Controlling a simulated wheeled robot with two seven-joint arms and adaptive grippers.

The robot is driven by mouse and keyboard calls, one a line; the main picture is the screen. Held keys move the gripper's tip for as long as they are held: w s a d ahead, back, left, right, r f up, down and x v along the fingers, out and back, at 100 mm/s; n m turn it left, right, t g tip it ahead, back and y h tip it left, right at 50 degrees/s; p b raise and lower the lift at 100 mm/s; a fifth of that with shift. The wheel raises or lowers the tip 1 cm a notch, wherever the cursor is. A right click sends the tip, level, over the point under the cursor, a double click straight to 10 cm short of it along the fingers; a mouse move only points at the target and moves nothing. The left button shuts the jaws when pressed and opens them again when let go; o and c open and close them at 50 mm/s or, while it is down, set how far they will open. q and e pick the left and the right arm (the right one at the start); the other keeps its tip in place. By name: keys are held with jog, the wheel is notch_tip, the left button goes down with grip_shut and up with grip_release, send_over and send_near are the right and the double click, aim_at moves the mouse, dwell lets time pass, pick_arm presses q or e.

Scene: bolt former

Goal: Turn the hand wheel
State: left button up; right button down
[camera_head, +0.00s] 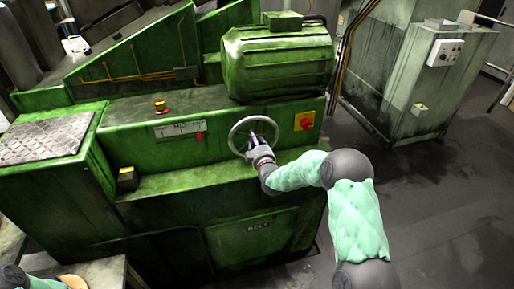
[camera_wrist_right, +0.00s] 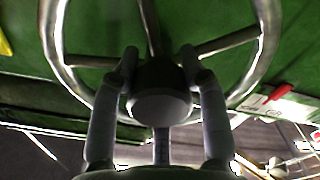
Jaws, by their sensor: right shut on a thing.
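The hand wheel (camera_head: 232,131) is a pale metal ring with spokes on the front of the green machine. In the right wrist view its rim (camera_wrist_right: 270,42) curves around the gripper, and its dark round hub (camera_wrist_right: 160,95) is in the middle. My right gripper (camera_head: 256,142) is at the wheel's centre. In the right wrist view the right gripper (camera_wrist_right: 159,62) has one finger on each side of the hub and is shut on it. The gripper and forearm hide part of the wheel in the head view. My left gripper does not show.
A red knob on a yellow plate (camera_head: 304,121) is just right of the wheel. A small red lever (camera_head: 199,137) is to its left. A green motor housing (camera_head: 277,62) overhangs above. A green ledge (camera_head: 190,180) runs below. Open dark floor (camera_head: 450,190) lies to the right.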

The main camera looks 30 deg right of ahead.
jog(key=n+b, duration=0.1)
jog(key=n, duration=0.2)
jog(key=n+b, duration=0.1)
jog(key=n, duration=0.1)
jog(key=shift+f+n+b, duration=0.3)
jog(key=n+b, duration=0.1)
jog(key=n, duration=0.2)
jog(key=shift+r+n, duration=0.15)
jog(key=shift+n, duration=0.95)
jog(key=c, duration=0.6)
grip_release()
jog(key=shift+d+r, duration=0.1)
jog(key=shift+d, duration=0.05)
jog(key=shift+c, duration=0.2)
jog(key=v, duration=1.2)
